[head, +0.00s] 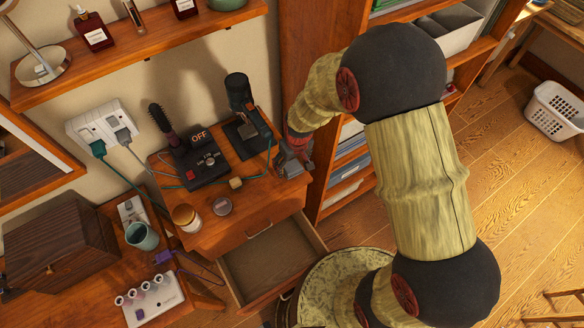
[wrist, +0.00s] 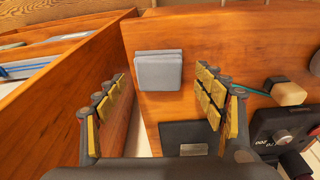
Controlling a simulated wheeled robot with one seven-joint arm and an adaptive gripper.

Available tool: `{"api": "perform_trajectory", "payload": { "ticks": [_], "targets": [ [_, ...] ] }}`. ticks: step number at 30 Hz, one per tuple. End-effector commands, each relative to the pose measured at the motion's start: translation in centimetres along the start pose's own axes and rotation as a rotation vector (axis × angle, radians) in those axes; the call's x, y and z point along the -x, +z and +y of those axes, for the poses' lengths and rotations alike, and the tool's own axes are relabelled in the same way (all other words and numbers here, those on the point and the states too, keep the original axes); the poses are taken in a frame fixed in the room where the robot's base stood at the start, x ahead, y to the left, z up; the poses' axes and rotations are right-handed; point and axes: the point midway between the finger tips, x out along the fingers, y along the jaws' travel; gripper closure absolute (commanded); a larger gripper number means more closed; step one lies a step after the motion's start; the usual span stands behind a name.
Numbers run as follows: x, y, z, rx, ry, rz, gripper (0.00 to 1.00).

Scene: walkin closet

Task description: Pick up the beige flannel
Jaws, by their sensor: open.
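My gripper (wrist: 161,80) is open and points down at the small cabinet top, its two padded fingers wide apart. A small folded cloth (wrist: 158,70), the likely flannel, lies flat on the wood between and below the fingers. It looks pale grey rather than beige in the wrist view. The fingers appear apart from it, and nothing is held. In the head view my gripper (head: 293,160) is over the cabinet top's right edge, beside the shelf unit. There it largely hides the cloth.
The shelf unit's side panel (wrist: 65,100) rises close beside my left finger. A small beige block (head: 236,183), a black styling-tool stand (head: 203,170) and a dark drill-like tool (head: 243,105) with a teal cable stand nearby. A drawer (head: 265,262) is open below.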

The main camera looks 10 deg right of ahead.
Motion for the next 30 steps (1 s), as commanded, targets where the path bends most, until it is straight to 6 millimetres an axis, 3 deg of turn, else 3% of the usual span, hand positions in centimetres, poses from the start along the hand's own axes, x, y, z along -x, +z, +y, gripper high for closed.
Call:
{"api": "perform_trajectory", "payload": {
  "ticks": [3, 10, 30],
  "targets": [
    [-1.23, 0.03, 0.04, -0.001, 0.000, -0.001, 0.30],
    [-1.26, -0.03, 0.06, -0.002, 0.000, 0.001, 0.31],
    [-1.24, -0.03, 0.07, -0.002, 0.000, 0.001, 0.66]
  ]
}}
